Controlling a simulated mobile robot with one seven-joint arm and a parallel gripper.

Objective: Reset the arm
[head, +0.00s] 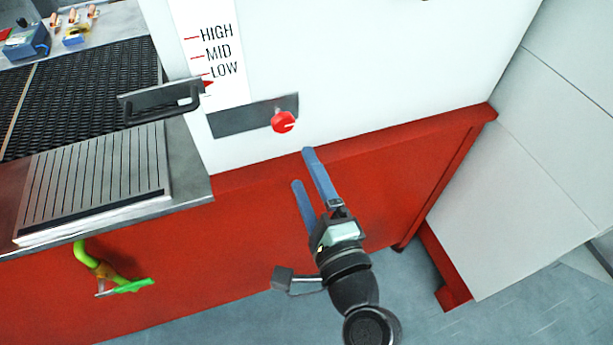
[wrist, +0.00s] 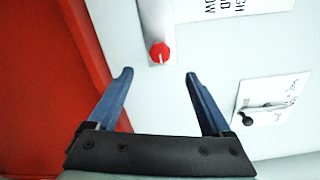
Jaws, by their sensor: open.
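My gripper (head: 302,167) is open and empty, with two long blue fingers spread apart. In the head view it is in front of the red base of the machine, below and right of a red knob (head: 284,121). In the wrist view the fingers of my gripper (wrist: 158,85) point toward the white panel, and the red knob (wrist: 160,53) shows beyond and between the fingertips. The fingers appear apart from the knob.
A label (head: 215,55) reads HIGH, MID, LOW, with a red pointer by LOW. A dark handle (head: 160,101) sticks out above the black mesh belt (head: 95,85). A grooved plate (head: 95,180) and a green-yellow fitting (head: 122,285) are at left. Grey floor (head: 530,310) is clear at lower right.

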